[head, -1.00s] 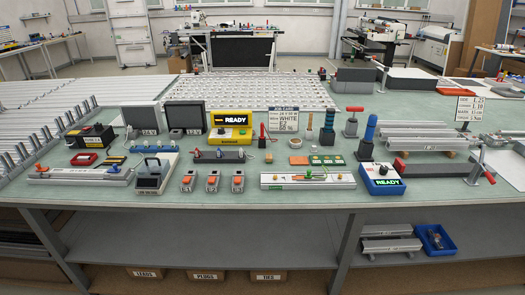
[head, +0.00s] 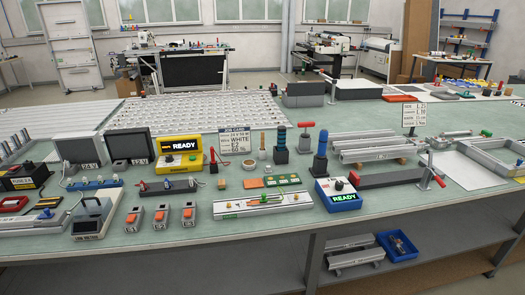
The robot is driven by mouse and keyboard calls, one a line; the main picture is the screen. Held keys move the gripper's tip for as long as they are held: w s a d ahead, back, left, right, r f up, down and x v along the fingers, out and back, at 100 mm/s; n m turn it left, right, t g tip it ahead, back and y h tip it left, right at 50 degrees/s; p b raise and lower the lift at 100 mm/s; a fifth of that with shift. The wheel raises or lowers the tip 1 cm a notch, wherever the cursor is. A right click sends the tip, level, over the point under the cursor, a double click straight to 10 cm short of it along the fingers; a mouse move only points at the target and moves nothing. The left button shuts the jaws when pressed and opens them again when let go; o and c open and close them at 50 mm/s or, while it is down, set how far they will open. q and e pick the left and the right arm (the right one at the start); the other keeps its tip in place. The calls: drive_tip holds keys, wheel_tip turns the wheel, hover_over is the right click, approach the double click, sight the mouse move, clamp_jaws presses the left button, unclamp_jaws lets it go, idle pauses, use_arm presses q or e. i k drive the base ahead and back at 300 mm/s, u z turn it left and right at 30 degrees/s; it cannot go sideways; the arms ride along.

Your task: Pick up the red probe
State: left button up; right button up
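A small upright red item (head: 213,155), which looks like the red probe, stands on the green bench top between the yellow READY unit (head: 179,157) and the job card (head: 238,144). It is too small to make out its tip or holder clearly. Neither of my grippers shows in the head view, so nothing is seen near the probe from my side.
A white board with a green wire (head: 262,204) and orange-topped testers (head: 161,214) lie in front. A blue READY box (head: 338,196) stands right of the board.

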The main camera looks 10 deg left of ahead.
sight(213, 162)
drive_tip(key=z, duration=0.25)
drive_tip(key=i, duration=0.85)
drive_tip(key=u, duration=0.2)
